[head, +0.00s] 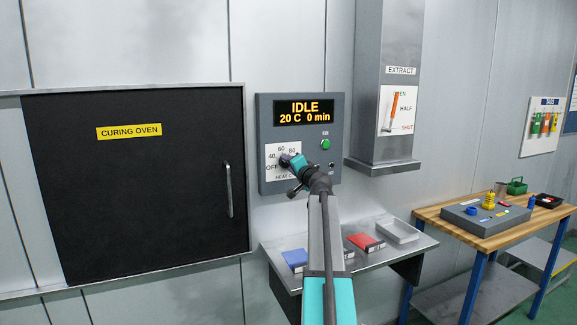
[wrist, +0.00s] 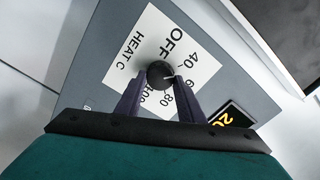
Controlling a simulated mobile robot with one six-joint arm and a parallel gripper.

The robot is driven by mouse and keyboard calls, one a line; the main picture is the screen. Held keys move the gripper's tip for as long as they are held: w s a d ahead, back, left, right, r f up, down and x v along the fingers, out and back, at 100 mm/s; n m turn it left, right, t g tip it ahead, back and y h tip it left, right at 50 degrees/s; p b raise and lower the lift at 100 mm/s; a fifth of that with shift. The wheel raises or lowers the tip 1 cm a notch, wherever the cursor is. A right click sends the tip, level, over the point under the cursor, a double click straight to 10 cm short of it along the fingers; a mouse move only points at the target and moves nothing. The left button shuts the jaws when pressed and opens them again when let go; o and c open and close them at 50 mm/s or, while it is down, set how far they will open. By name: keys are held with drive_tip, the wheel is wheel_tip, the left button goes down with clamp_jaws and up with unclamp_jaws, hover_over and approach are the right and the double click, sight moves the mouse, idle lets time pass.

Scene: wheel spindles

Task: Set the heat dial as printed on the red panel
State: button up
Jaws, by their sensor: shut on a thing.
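The heat dial is a round black knob (wrist: 160,74) on a white scale plate (wrist: 150,35) marked OFF, 40, 60, 80 and a partly hidden higher number. My gripper (wrist: 158,88) is shut on the knob, one dark finger on each side. A small pale mark on the knob seems to point towards 60, though the fingers crowd that side. In the head view my gripper (head: 293,161) meets the control box and hides most of the dial. A red panel-like item (head: 365,242) lies on the shelf below; its print is too small to read.
The control box (head: 264,110) shows IDLE, 20 C, 0 min on its display (head: 304,113), with a green button (head: 325,144) below. The curing oven door (head: 140,200) is left. An extract lever panel (head: 398,110) is on the duct at right. A blue item (head: 295,258) shares the shelf.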

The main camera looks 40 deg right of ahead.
drive_tip(key=shift+f+m+p, duration=0.1)
drive_tip(key=shift+m+p, duration=0.95)
drive_tip(key=shift+m, duration=2.65)
drive_tip(key=o, duration=1)
drive_tip(key=shift+o, duration=0.2)
drive_tip(key=shift+s, duration=0.15)
drive_tip(key=b+v, duration=0.3)
drive_tip(key=v, duration=1)
drive_tip(key=shift+s, duration=0.3)
drive_tip(key=shift+a+f, duration=0.1)
